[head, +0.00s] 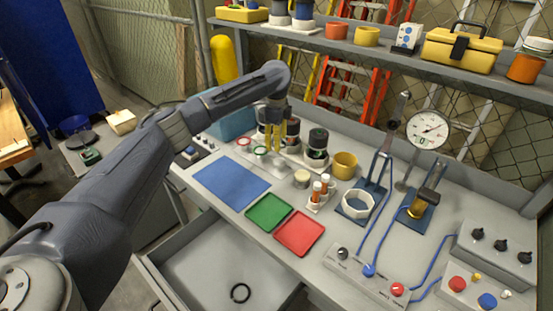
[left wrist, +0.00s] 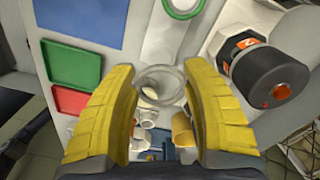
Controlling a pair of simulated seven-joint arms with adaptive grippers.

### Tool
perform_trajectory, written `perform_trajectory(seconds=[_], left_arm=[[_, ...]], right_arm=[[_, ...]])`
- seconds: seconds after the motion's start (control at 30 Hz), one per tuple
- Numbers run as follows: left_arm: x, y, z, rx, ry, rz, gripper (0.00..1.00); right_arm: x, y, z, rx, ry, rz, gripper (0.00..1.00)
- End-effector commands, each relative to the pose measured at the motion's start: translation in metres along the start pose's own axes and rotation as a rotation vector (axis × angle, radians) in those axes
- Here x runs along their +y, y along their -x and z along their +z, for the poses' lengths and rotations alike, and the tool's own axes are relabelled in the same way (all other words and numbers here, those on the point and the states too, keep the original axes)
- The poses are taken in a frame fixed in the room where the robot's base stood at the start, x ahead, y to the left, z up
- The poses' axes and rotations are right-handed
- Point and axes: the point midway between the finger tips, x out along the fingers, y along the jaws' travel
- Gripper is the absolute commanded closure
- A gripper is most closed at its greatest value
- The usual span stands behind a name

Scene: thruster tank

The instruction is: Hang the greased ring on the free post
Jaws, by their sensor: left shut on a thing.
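My left gripper (head: 277,138) has its yellow fingers over the back of the bench, near the row of rings. In the left wrist view a pale, see-through ring (left wrist: 160,85) sits between the fingertips (left wrist: 160,78), and the gripper is shut on it. A green ring (head: 261,150) lies around a pale part of the rack; it also shows in the left wrist view (left wrist: 183,8). A red ring (head: 243,141) lies left of it. The posts are small and partly hidden by the gripper, so I cannot tell which is free. My right gripper is not in view.
Dark canisters (head: 317,146) stand close right of the gripper. A blue mat (head: 231,180), green tray (head: 268,213) and red tray (head: 300,233) lie in front. The open drawer (head: 205,265) holds a black ring (head: 240,292). A yellow cup (head: 344,165) stands farther right.

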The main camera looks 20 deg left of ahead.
Motion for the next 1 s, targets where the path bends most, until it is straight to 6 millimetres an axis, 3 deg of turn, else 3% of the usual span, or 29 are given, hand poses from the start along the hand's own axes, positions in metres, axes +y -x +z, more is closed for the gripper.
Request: perform_trajectory(seconds=[0.2,0.53,0.83,1.0], left_arm=[[0.0,-0.028,0.0,0.001,0.002,0.0,0.62],[0.0,-0.043,0.0,0.001,0.0,0.001,0.62],[0.001,-0.077,-0.001,0.0,0.0,0.001,0.62],[0.0,-0.078,0.0,0.0,0.0,-0.001,0.62]], right_arm=[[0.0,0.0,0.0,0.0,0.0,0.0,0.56],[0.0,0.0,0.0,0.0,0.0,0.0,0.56],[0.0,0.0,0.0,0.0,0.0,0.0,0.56],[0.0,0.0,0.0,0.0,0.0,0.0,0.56]])
